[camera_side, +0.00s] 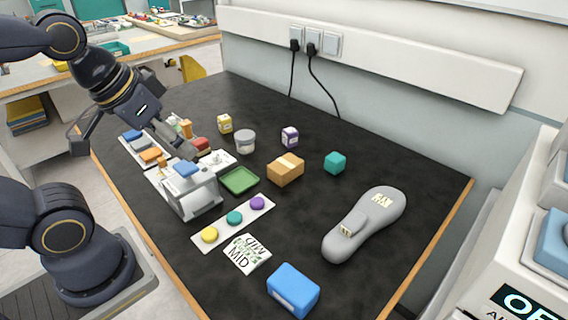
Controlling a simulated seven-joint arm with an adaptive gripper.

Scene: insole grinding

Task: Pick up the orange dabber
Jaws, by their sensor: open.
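An orange block-shaped piece (151,155), which looks like the orange dabber, sits at the near end of a white tray at the left of the dark table. A blue piece (132,135) and a grey piece lie behind it in the same row. A second, upright orange item (186,128) stands farther back, so I cannot be sure which one is the dabber. My gripper (134,143) is open with its fingers spread wide, above the tray area. Its right finger reaches in front of the items behind. I see nothing held between the fingers.
A grey machine with a blue top (190,195) stands close by on the near side. A green tray (239,181), a cardboard box (286,169) and a strip of coloured discs (234,218) lie to the right.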

